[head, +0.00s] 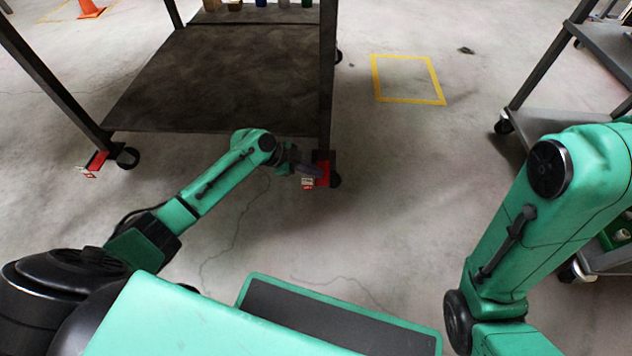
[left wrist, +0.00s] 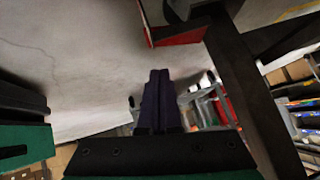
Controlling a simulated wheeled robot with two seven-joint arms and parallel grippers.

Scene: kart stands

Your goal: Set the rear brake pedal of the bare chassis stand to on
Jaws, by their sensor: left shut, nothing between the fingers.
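A dark stand (head: 200,75) with a broad shelf is in front of me in the head view. A red brake pedal (head: 323,172) with a white tag is at the foot of its right leg, by a caster. A second red pedal (head: 97,161) is at the foot of its left leg. My left gripper (head: 310,170) is shut and empty, overlapping the right pedal in the head view. In the left wrist view, its closed fingers (left wrist: 159,76) point toward a red piece (left wrist: 178,38) beside a dark post, with a gap in the picture; contact is unclear.
Another grey stand (head: 560,122) on casters is at the right, near my right arm. A yellow floor rectangle (head: 438,88) lies between the stands. Several items stand on the far edge of the dark stand. An orange cone (head: 90,8) is far left.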

